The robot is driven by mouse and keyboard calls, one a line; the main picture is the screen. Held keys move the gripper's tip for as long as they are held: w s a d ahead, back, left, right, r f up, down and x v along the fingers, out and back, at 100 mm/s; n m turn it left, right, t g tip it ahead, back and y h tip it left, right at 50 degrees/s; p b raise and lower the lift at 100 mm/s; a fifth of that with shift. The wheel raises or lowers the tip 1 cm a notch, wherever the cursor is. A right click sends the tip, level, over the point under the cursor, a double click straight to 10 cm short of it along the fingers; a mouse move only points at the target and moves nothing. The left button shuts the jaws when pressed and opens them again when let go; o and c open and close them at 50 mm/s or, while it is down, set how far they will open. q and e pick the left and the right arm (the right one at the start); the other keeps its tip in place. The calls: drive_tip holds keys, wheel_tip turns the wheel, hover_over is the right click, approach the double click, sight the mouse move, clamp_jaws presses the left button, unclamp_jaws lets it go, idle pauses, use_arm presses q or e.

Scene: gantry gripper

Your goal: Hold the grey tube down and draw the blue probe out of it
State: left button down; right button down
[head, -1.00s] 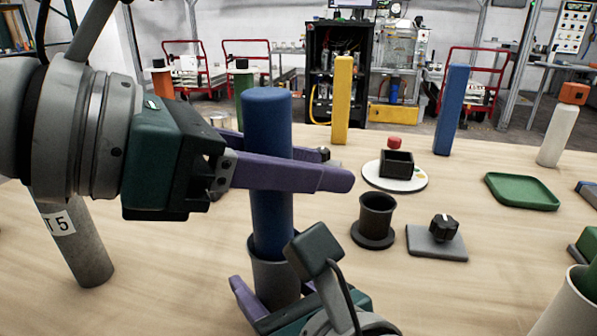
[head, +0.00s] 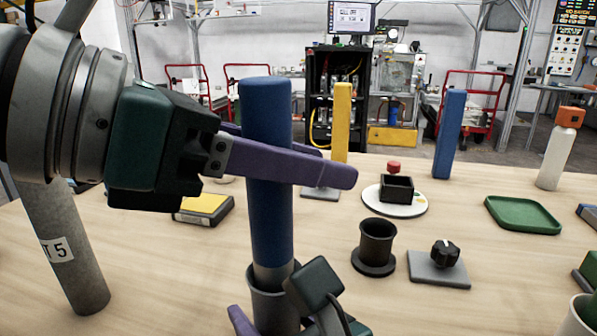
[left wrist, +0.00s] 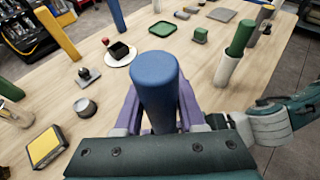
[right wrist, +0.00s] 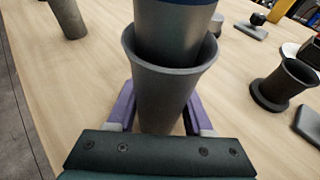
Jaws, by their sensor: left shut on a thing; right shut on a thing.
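The blue probe (head: 270,228) stands upright in the grey tube (head: 272,312), and a grey lower section of it shows just above the rim. My left gripper (head: 318,163) is shut around the probe's upper part, below its rounded top. In the left wrist view the probe (left wrist: 157,88) sits between the purple fingers. My right gripper (right wrist: 160,112) is shut on the grey tube, which shows in the right wrist view (right wrist: 168,92) with its fingers on both sides below the flared rim. In that view a gap shows between probe and rim. The probe's lower end is hidden inside the tube.
A grey tube with a label (head: 65,250) stands at the left. A black flanged cup (head: 376,245) and a knob on a grey plate (head: 438,268) lie to the right. Behind are a yellow block (head: 341,125), a blue block (head: 449,135) and a green tray (head: 523,214).

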use_arm(q)
drive_tip(key=shift+r, duration=0.8)
use_arm(e)
drive_tip(key=shift+f, duration=0.1)
use_arm(q)
drive_tip(key=shift+r, duration=1.5)
drive_tip(key=shift+r, duration=1.5)
use_arm(e)
drive_tip(key=shift+c, duration=1.1)
unclamp_jaws()
